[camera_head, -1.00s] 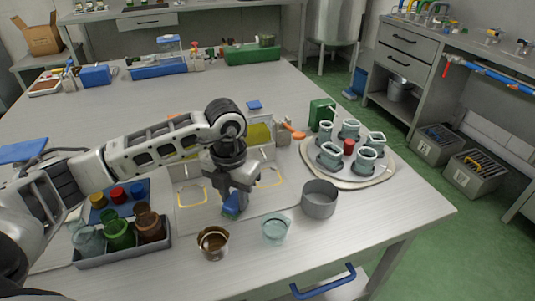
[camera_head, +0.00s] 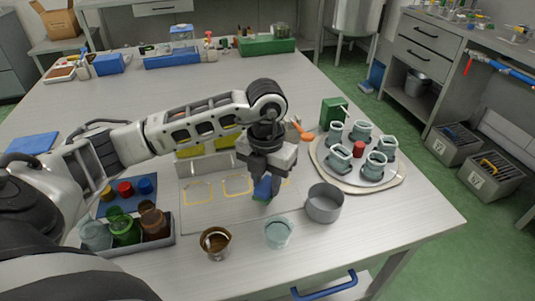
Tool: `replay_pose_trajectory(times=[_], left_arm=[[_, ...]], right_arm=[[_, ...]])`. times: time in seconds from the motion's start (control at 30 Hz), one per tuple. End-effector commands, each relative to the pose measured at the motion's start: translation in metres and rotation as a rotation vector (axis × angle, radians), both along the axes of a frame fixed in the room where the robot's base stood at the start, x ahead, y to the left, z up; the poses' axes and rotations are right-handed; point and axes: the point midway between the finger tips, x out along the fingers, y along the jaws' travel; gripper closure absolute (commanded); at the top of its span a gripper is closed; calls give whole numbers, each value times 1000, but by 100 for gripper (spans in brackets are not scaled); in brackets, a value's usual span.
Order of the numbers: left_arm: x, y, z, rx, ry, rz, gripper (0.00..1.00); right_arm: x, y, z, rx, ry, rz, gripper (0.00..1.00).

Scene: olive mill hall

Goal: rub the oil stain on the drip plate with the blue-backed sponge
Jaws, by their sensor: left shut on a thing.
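My left gripper (camera_head: 264,184) points down over the right part of the pale drip plate (camera_head: 210,213). It is shut on the blue-backed sponge (camera_head: 263,188), whose lower edge is at or just above the plate; I cannot tell whether it touches. Yellow outlines show on the plate to the left of the sponge. The oil stain cannot be made out; the gripper and sponge may hide it. My right gripper is not in view.
A round tray (camera_head: 388,184) holds several jars at right. A grey crate (camera_head: 166,246) with bottles stands at left. The table's back middle is clear.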

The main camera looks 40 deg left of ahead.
Motion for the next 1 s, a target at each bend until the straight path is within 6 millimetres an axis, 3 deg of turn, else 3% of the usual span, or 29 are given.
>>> replay_pose_trajectory(times=[0.1, 0.5, 1.0], left_arm=[[0, 0, 16, -1, -2, 1, 91], [0, 2, 47, 0, -2, 3, 91], [-1, 2, 48, 0, -2, 4, 91]], right_arm=[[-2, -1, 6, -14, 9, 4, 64], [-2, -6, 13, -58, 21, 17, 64], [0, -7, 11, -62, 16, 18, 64]])
